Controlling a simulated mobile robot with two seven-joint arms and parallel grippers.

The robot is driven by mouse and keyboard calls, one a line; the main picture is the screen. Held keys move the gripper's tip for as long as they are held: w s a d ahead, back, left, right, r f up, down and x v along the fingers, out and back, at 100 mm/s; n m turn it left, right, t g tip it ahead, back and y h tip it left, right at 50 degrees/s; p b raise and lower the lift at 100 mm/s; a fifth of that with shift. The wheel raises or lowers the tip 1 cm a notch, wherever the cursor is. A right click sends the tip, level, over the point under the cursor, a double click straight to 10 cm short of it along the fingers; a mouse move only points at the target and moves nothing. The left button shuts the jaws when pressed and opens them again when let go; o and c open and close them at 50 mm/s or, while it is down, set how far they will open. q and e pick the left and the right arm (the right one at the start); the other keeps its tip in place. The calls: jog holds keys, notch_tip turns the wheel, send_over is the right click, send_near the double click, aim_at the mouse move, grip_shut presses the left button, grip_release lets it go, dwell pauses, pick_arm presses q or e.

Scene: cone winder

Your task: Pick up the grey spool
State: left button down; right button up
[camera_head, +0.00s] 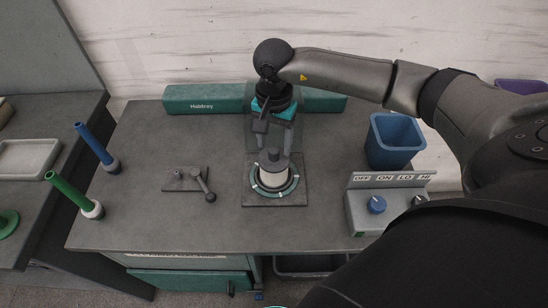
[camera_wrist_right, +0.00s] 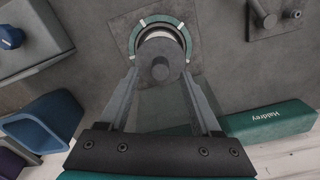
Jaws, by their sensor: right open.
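The grey spool (camera_head: 272,168) stands upright on the round winder plate with a green, white-marked ring (camera_head: 291,184). Its pale wound band shows below a grey top with a knob. My right gripper (camera_head: 277,143) is above and just behind the spool, pointing down. In the right wrist view the spool (camera_wrist_right: 160,67) lies between and beyond the tips of the open fingers (camera_wrist_right: 162,78). I cannot tell whether the fingers touch it. My left gripper is not in view.
A blue bin (camera_head: 392,140) and a control box (camera_head: 374,212) with a blue knob stand on the right. A lever on a plate (camera_head: 184,180) is left of the winder. Green and blue cones (camera_head: 94,147) stand at the left edge. A green Haldrey bar (camera_head: 205,98) lies behind.

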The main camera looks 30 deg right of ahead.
aim_at(273, 164)
notch_tip(273, 164, down, 2)
jog(key=shift+f, duration=0.15)
grip_shut()
dwell(0.5)
dwell(0.9)
